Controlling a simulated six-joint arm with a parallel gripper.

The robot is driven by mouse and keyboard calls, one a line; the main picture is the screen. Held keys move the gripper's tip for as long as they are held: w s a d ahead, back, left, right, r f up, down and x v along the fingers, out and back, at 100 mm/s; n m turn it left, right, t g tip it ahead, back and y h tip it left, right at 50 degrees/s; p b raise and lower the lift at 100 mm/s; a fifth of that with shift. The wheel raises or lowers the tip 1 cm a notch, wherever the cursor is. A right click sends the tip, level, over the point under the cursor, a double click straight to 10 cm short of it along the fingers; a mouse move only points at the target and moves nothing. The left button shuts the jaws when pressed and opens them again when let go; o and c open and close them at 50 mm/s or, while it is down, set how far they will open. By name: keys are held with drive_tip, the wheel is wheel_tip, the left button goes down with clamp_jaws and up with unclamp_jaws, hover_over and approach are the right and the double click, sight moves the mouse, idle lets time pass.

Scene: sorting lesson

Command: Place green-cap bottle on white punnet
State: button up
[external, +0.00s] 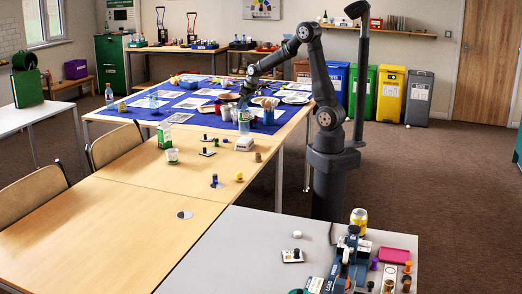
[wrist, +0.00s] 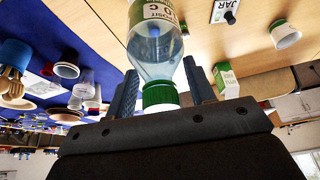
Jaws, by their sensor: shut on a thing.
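My gripper (external: 245,95) is shut on the green-cap bottle (external: 244,120), a clear bottle with a pale label, near the right edge of the blue cloth. In the wrist view the bottle (wrist: 158,50) sits between the two fingers of my gripper (wrist: 158,92), its green cap toward the palm. In the external view a low white box-like thing (external: 244,144) is on the wooden table just below the bottle in the picture; I cannot tell whether it is the white punnet. I cannot tell the gap under the bottle.
A blue cup with wooden cutlery (external: 268,116) and red cups (external: 226,113) stand close by on the blue cloth (external: 140,110). A green-and-white carton (external: 164,136) and a white tub (external: 172,156) stand to the left. The near wooden tabletop (external: 110,225) is mostly clear.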

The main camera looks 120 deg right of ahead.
sight(243, 110)
drive_tip(key=shift+f, duration=1.9)
drive_tip(key=shift+a+f, duration=0.1)
drive_tip(key=shift+f, duration=0.35)
drive_tip(key=shift+s+f, duration=0.1)
drive_tip(key=shift+f, duration=0.15)
drive_tip(key=shift+c, duration=1.1)
drive_tip(key=o, duration=1.4)
drive_tip(key=shift+r, duration=0.1)
drive_tip(key=shift+r, duration=0.1)
drive_tip(key=shift+r, duration=0.3)
drive_tip(key=v, duration=1.2)
drive_tip(key=shift+r, duration=0.35)
